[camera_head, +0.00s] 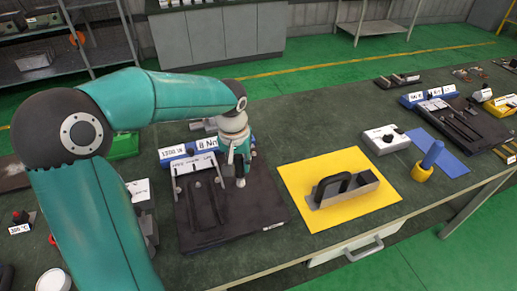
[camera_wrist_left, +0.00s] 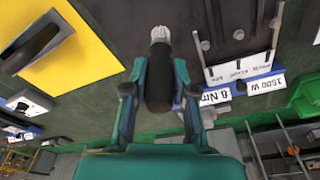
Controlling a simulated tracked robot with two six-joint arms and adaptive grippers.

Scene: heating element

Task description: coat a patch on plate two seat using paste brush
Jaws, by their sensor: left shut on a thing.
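My left gripper (camera_head: 238,165) is shut on the paste brush and holds it over the dark plate (camera_head: 262,210) in the head view. In the left wrist view the gripper (camera_wrist_left: 158,95) grips the brush (camera_wrist_left: 160,88) by its black handle, with pale bristles pointing away from the jaws. In the head view the bristle end is low over the plate, right of a dark heating element (camera_head: 205,208). I cannot tell whether the bristles touch the plate. No lettering that names plate two is readable. My right gripper is not in view.
A yellow mat (camera_head: 300,170) with a black-handled metal tool (camera_head: 345,190) lies to the right. Beyond it are a white box (camera_head: 386,138), a blue mat (camera_head: 447,160) and a blue cylinder on a yellow base (camera_head: 428,162). Blue label blocks (camera_head: 185,158) stand behind the plate.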

